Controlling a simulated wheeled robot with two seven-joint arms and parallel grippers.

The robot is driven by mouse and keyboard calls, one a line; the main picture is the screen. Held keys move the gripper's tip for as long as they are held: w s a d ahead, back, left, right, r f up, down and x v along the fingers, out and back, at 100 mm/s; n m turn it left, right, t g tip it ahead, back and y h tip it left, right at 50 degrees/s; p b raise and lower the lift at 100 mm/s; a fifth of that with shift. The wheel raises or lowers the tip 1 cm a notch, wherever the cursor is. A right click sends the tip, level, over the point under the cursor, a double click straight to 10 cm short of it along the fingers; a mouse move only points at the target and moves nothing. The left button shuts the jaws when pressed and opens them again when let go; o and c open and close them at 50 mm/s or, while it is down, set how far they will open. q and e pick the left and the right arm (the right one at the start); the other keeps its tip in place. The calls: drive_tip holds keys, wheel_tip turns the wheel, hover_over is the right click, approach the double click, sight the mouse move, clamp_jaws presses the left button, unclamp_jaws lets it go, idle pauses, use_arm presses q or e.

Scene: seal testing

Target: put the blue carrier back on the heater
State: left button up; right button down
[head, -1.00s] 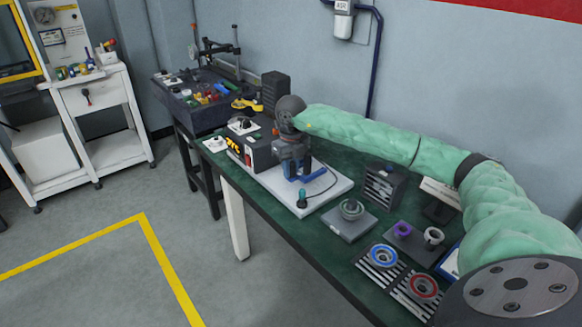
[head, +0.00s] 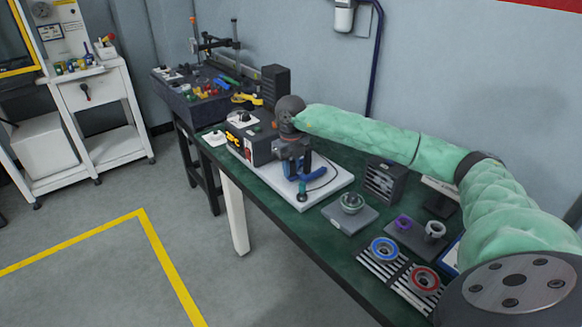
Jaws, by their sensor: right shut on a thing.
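A blue ring-shaped piece (head: 384,250), which may be the blue carrier, lies on a black-and-white striped plate (head: 363,267) near the front edge of the bench. My right gripper (head: 296,166) points down over a white base plate (head: 341,178) farther left. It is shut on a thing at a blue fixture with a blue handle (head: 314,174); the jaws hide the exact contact. I cannot tell which unit is the heater. My left gripper is out of view.
A red ring piece (head: 423,279) sits on a second striped plate beside the blue one. A grey block with a round metal part (head: 351,205), purple ring (head: 403,222), white ring (head: 435,231) and slotted box (head: 384,181) crowd the bench. A green-topped knob (head: 302,194) stands nearby.

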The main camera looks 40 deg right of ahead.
drive_tip(key=shift+f+b, duration=0.45)
drive_tip(key=shift+f, duration=0.15)
idle(0.6)
drive_tip(key=c, duration=1.1)
unclamp_jaws()
drive_tip(key=shift+r, duration=0.1)
drive_tip(key=shift+r+p, duration=2.25)
drive_tip(key=shift+r, duration=3.15)
